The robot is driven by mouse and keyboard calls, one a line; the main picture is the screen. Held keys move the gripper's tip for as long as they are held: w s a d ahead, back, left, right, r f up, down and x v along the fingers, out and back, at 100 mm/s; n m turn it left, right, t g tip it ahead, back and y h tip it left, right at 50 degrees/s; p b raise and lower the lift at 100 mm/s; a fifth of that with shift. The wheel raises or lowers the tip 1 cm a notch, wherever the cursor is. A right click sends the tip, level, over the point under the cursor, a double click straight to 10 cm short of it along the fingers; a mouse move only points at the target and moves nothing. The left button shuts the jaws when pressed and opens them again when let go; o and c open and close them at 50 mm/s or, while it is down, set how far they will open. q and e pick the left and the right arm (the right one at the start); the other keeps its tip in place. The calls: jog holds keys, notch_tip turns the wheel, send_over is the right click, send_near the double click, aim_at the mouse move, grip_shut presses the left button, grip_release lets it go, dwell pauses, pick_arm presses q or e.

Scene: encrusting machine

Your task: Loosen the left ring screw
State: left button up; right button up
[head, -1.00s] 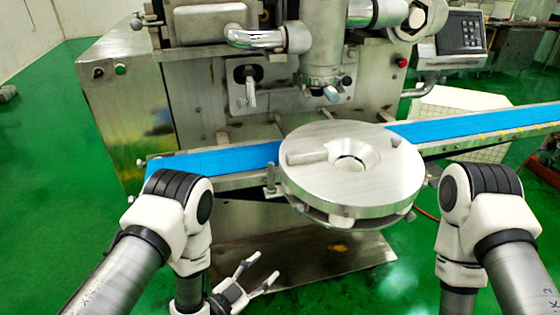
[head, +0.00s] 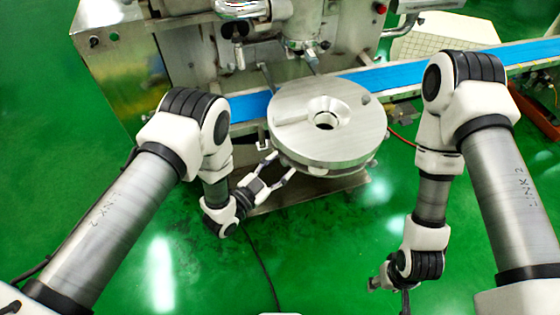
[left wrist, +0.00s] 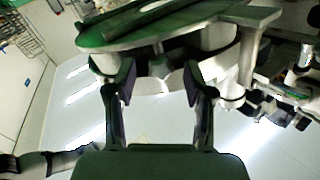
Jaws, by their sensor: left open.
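The round metal ring disc (head: 345,130) lies flat at the front of the machine, with a hole in its middle. My left gripper (head: 282,164) is open, its two fingers pointing up at the disc's front left edge. In the left wrist view the open fingers (left wrist: 159,78) are just below the disc's rim (left wrist: 150,28). Dark and pale parts show between and behind them, and I cannot tell which is the left ring screw. In the head view that screw is not clearly visible. My right gripper (head: 376,284) shows only in part, low on the right, away from the disc.
A blue conveyor belt (head: 420,68) runs behind the disc to the right. The steel machine body (head: 165,75) stands at the back. A metal plate (head: 310,190) lies below the disc. The green floor in front is open.

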pick_arm(q)
jog(key=shift+w+d, duration=0.1)
jog(key=shift+w, duration=0.05)
grip_shut()
